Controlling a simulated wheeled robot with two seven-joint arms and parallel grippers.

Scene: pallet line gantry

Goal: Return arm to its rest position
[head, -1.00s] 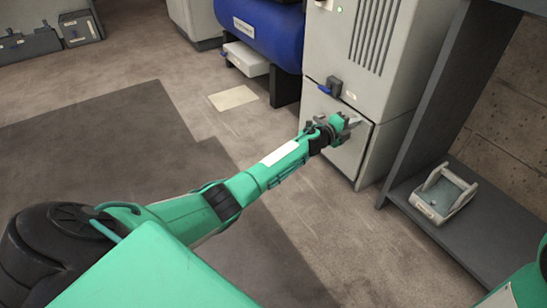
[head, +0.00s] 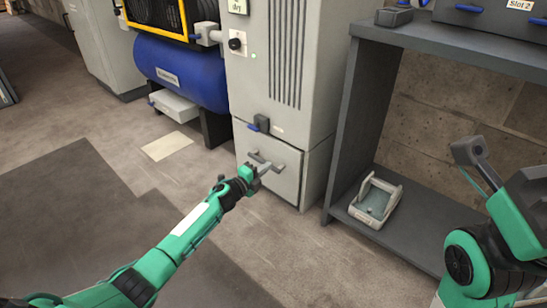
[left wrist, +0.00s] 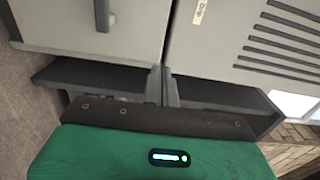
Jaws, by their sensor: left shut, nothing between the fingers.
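My left arm reaches from the lower left in the head view. Its left gripper (head: 258,177) is in front of the lower door of the grey cabinet, close to the door's bar handle (head: 267,165). The gripper overlaps part of the handle there. In the left wrist view the fingers (left wrist: 168,88) are together with nothing between them, and the handle (left wrist: 103,14) stands apart from them. The lower door (head: 284,186) looks shut.
A grey shelf unit (head: 440,45) stands right of the cabinet (head: 275,60), with a pale tray-like holder (head: 376,200) on its low shelf. A blue tank (head: 182,72) is left of the cabinet. The floor (head: 60,125) at the left is clear.

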